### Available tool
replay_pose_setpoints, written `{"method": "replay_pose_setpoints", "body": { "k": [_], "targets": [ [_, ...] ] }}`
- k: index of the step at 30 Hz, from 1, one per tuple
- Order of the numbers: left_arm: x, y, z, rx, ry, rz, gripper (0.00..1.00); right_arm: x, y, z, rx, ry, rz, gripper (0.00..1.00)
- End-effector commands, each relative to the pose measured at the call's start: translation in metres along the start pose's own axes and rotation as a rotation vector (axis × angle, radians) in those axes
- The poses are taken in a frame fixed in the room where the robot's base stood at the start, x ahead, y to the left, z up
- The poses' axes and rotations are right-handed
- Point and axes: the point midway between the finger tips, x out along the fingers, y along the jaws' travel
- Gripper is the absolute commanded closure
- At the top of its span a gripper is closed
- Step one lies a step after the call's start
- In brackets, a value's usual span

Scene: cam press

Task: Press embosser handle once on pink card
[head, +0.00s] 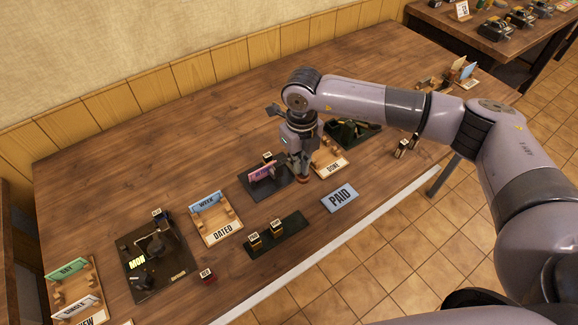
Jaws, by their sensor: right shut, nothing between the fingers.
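The pink card (262,173) stands upright on a dark base plate (266,191) near the middle of the table. My right gripper (303,178) points down, shut and empty, just right of the pink card. A small brown part shows at its fingertips; I cannot tell whether they touch it. A black press-like device (155,250) stands on a dark plate at the left, by a "MON" label. A dark green device (352,132) stands behind the gripper, partly hidden by my right arm. I cannot tell which device is the embosser. My left gripper is out of view.
Wooden trays hold cards: "DATED" (222,233) left of centre, "DONE" (333,168) right of the gripper. A blue "PAID" card (340,198) lies near the front edge. Small stamps stand on a green plate (283,240). The back left of the table is clear.

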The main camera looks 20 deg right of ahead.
Motion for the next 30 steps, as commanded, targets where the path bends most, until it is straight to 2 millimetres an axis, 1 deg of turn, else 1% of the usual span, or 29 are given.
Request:
{"method": "replay_pose_setpoints", "body": {
  "k": [10,30],
  "targets": [
    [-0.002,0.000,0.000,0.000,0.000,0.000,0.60,-0.002,0.000,0.000,0.000,-0.001,0.000,1.00],
    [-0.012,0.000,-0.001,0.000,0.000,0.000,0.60,-0.022,0.000,0.000,0.000,0.001,0.000,1.00]
  ]
}}
